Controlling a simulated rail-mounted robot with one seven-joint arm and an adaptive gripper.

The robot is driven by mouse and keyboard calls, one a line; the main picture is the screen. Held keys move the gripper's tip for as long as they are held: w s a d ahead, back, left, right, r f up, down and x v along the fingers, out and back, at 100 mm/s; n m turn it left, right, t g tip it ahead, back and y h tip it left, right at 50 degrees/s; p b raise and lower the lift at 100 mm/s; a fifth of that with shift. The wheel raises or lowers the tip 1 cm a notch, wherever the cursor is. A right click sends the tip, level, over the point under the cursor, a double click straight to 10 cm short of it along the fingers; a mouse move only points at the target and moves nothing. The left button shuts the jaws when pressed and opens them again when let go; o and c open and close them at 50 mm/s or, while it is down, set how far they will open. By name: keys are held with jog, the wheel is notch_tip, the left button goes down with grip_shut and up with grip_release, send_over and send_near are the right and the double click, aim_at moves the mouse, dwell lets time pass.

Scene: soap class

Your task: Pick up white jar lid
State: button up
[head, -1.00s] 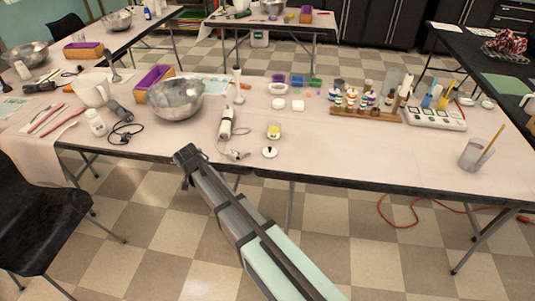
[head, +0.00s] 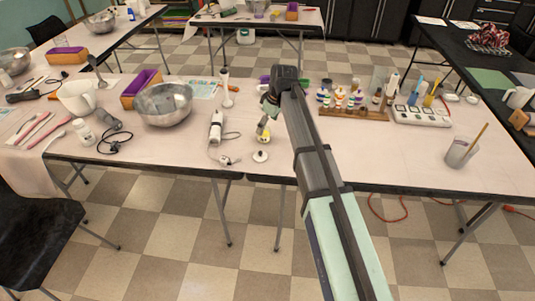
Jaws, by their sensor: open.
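A small round white piece with a dark spot in its middle, which looks like the white jar lid (head: 260,156), lies flat near the front edge of the table (head: 380,150). A small jar with a yellow label or content (head: 263,134) stands just behind it. My gripper (head: 268,108) is open and points down over the table, behind and above the jar, apart from the lid. Its fingers are small and dark here. My arm hides part of the table to the right of the jar.
A white hand blender (head: 216,126) with its cord lies left of the jar. A metal bowl (head: 164,105) stands further left. A wooden rack of small bottles (head: 353,112) stands to the right. The table's front right is mostly clear up to a cup (head: 460,153).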

jog(key=p, duration=0.3)
send_over(260, 152)
jog(key=d, duration=0.1)
jog(key=shift+n, duration=0.3)
notch_tip(260, 152, down, 10)
jog(key=shift+f, duration=0.25)
jog(key=shift+s+d+p+x, duration=0.15)
jog(key=shift+p+x, duration=0.2)
jog(key=shift+x, duration=0.65)
jog(key=shift+s+p+x, duration=0.1)
jog(key=shift+p+x, duration=0.3)
jog(key=shift+x, duration=0.55)
jog(key=shift+s+d+p+x, duration=0.15)
jog(key=shift+p+x, duration=0.2)
jog(key=shift+x, duration=0.65)
jog(key=c, duration=0.9)
